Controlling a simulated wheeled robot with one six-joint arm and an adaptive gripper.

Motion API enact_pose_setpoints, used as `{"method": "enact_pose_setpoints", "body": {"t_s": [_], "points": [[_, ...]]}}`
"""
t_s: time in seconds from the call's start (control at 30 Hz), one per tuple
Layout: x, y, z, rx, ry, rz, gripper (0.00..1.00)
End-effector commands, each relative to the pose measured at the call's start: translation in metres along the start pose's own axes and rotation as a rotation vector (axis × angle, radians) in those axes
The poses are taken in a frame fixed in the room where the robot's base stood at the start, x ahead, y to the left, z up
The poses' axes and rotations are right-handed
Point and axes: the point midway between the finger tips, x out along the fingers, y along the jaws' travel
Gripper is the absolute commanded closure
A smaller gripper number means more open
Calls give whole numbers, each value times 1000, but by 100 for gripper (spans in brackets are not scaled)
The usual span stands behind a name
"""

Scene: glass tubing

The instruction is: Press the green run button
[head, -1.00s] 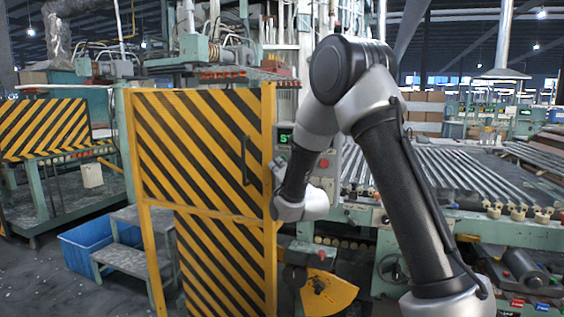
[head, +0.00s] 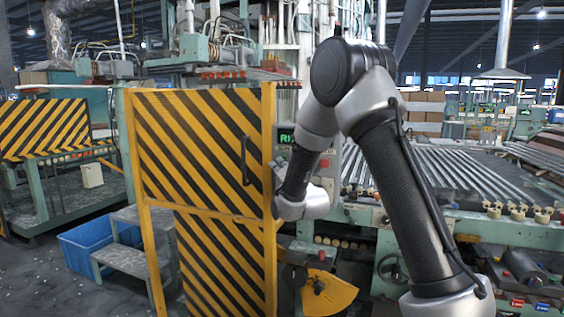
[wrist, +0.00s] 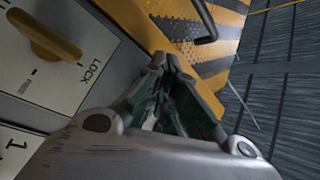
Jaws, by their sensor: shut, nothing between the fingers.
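In the head view the control panel (head: 334,158) stands just right of the striped door, with a small display (head: 286,137) reading "RU" in green, the rest hidden. A red button (head: 324,163) shows on the panel. The green run button cannot be made out; my arm covers part of the panel. My gripper (wrist: 166,62) is shut and empty in the wrist view, its fingers pointing toward the striped door. The panel face, with a yellow rotary knob (wrist: 45,36) and the word LOCK, lies to its left there.
A yellow-and-black striped door (head: 200,150) with a dark handle (head: 247,160) stands close left of my gripper; its stripes also fill the top of the wrist view (wrist: 178,25). A roller table with glass tubes (head: 450,170) lies right. A blue crate (head: 88,248) and grey steps (head: 132,258) stand left.

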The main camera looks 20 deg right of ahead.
Motion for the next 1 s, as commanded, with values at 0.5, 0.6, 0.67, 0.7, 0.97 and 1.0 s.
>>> {"method": "enact_pose_setpoints", "body": {"t_s": [0.5,0.6,0.67,0.7,0.97,1.0], "points": [[-3,-3,2,1,2,-1,100],[-7,-6,4,1,2,-2,100],[-10,-8,6,1,2,-1,100],[-11,-9,7,1,1,-1,100],[-12,-9,8,0,1,-1,100],[-12,-9,8,0,1,-1,100]]}}
